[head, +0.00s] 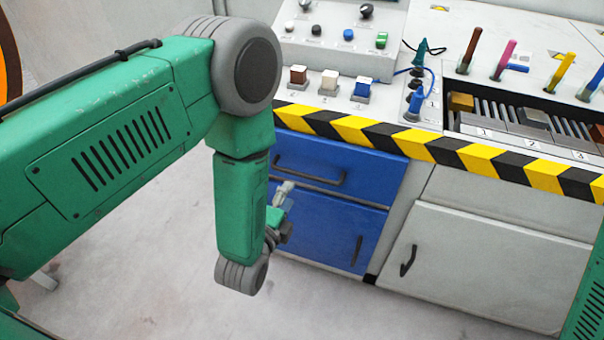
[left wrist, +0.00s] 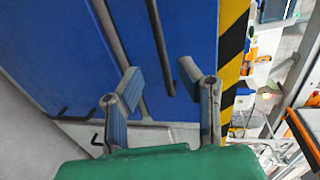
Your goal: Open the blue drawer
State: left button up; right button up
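The blue drawer (head: 340,159) is the upper blue front of the cabinet, just under the striped edge, and it looks shut. Its dark bar handle (head: 312,178) runs across the front. My left gripper (head: 284,200) hangs in front of the cabinet at the drawer's lower left, partly hidden by my forearm. In the left wrist view the gripper (left wrist: 160,82) is open, its two fingers apart. The dark handle (left wrist: 160,45) reaches into the space between them in that picture; I cannot tell the remaining distance. The drawer front (left wrist: 190,28) fills the area beyond. My right gripper is not in view.
A blue door (head: 322,228) with an upright handle lies below the drawer. A grey door (head: 470,265) is to the right. A yellow-black striped edge (head: 370,135) borders the worktop, with buttons and a control box (head: 325,62) above. The floor in front is clear.

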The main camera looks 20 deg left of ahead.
aim_at(303, 173)
pick_arm(q)
jog(key=x, duration=0.3)
jog(key=b+x, duration=0.1)
jog(key=x, duration=0.2)
jog(key=b+x, duration=0.1)
jog(key=x, duration=0.2)
jog(key=shift+d, duration=0.3)
jog(key=shift+w+a, duration=0.2)
jog(key=shift+w, duration=0.05)
jog(key=shift+d, duration=0.2)
grip_shut()
